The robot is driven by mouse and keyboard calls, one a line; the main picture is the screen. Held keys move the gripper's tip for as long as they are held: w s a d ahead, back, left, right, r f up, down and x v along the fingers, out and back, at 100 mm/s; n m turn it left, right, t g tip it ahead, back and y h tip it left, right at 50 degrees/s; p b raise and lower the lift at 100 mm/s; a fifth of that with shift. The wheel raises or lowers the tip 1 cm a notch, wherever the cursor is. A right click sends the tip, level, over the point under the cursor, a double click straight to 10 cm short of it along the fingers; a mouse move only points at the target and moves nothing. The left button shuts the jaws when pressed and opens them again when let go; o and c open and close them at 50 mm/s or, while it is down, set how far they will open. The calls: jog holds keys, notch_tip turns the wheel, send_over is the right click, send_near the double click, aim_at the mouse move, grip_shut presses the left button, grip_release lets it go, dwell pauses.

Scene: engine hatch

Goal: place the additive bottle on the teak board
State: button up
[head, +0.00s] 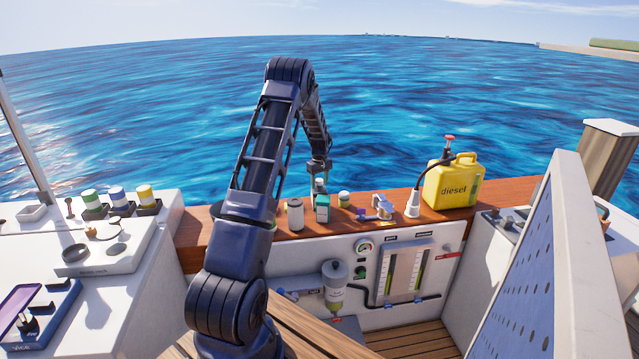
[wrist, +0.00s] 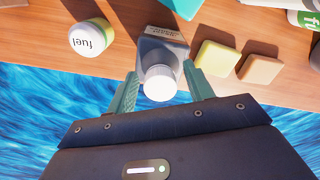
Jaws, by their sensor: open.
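A small grey bottle with a white cap and a label stands on the brown wooden ledge; I take it for the additive bottle (head: 322,212). In the wrist view the bottle (wrist: 160,52) is between my fingers, cap towards the camera. My gripper (head: 320,182) points down over it, and its green fingers (wrist: 161,90) are open on either side of the cap. I cannot tell whether they touch it.
A yellow diesel can (head: 452,182) stands farther right. A perforated panel (head: 545,265) rises at right.

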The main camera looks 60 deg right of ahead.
notch_tip(320, 180, up, 12)
jog(key=w+a+r+n, duration=0.1)
jog(key=w+a+r, duration=0.55)
jog(key=a, duration=0.35)
jog(key=w+a+r, duration=0.6)
jog(key=a+r, duration=0.1)
jog(key=a, duration=0.3)
jog(key=w+a+r+t+h, duration=0.1)
jog(key=a+r, duration=0.3)
jog(key=a, duration=0.6)
jog(key=w+a+r+t, duration=0.1)
jog(key=a+r, duration=0.3)
jog(key=a, duration=0.6)
jog(key=s+a+r+n+t, duration=0.1)
jog(key=s+a+r, duration=0.15)
jog(key=a, duration=0.75)
jog(key=s+a+r+n, duration=0.1)
jog(key=s+a, duration=0.3)
jog(key=a, duration=0.7)
jog(key=s+a+f+n+t+y, duration=0.1)
jog(key=s+a+f, duration=0.3)
jog(key=s+a, duration=0.9)
jog(key=shift+s+a+t, duration=0.3)
jog(key=shift+s+a, duration=0.1)
jog(key=shift+s, duration=0.35)
jog(key=shift+f, duration=0.1)
